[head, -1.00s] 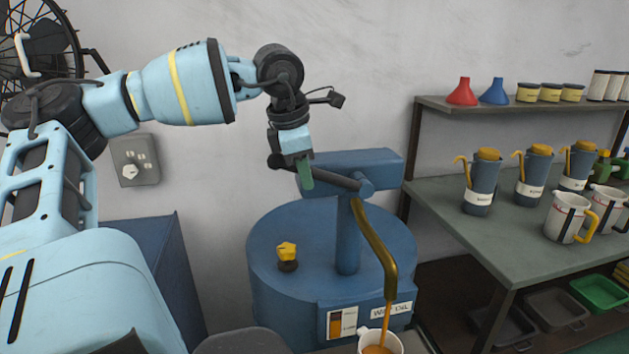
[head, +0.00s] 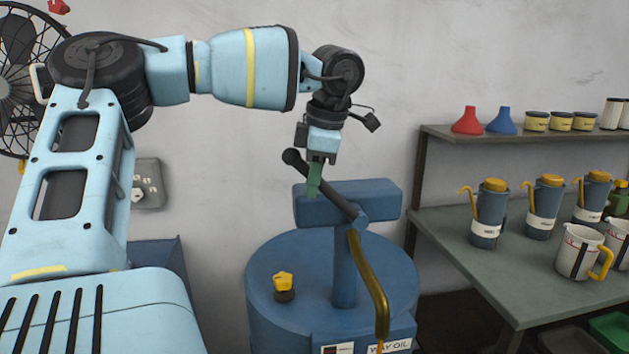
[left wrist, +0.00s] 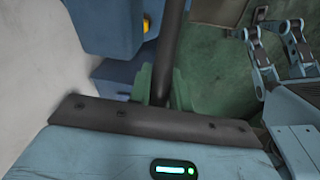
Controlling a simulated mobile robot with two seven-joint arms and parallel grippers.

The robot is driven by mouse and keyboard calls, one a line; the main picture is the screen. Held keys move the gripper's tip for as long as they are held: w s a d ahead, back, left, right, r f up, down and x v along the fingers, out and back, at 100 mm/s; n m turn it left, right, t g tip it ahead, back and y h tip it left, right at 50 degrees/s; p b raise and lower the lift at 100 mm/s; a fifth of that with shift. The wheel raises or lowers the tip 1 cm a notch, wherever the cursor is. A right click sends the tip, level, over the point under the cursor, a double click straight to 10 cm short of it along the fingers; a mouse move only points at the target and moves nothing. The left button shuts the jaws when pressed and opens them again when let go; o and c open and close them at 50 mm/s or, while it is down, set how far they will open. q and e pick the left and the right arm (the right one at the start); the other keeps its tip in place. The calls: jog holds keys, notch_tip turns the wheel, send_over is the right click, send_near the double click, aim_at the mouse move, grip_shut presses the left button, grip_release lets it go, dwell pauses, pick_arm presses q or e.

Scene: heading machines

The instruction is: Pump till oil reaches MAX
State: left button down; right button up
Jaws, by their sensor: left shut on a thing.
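The blue oil drum (head: 330,285) has a pump on top with a blue head (head: 375,195), a dark lever (head: 335,198) and a curved brass spout (head: 372,275). My left gripper (head: 315,180) is shut on the lever, whose free end is raised. The lever also shows between green fingers in the left wrist view (left wrist: 165,75). A thin orange oil stream (head: 380,346) shows under the spout at the bottom edge. The receiving jug and its oil level are out of view. My right gripper (left wrist: 272,38) appears open and empty in the left wrist view.
A yellow-knobbed cap (head: 283,282) sits on the drum top. A bench (head: 450,230) at right holds several oil cans and jugs. A shelf above carries red (head: 467,120) and blue (head: 502,121) funnels and tins. A fan stands at far left.

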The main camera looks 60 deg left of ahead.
pick_arm(q)
jog(key=c, duration=1.3)
grip_release()
jog(key=v, duration=0.7)
jog(key=shift+r+b, duration=0.3)
jog(key=shift+r, duration=0.1)
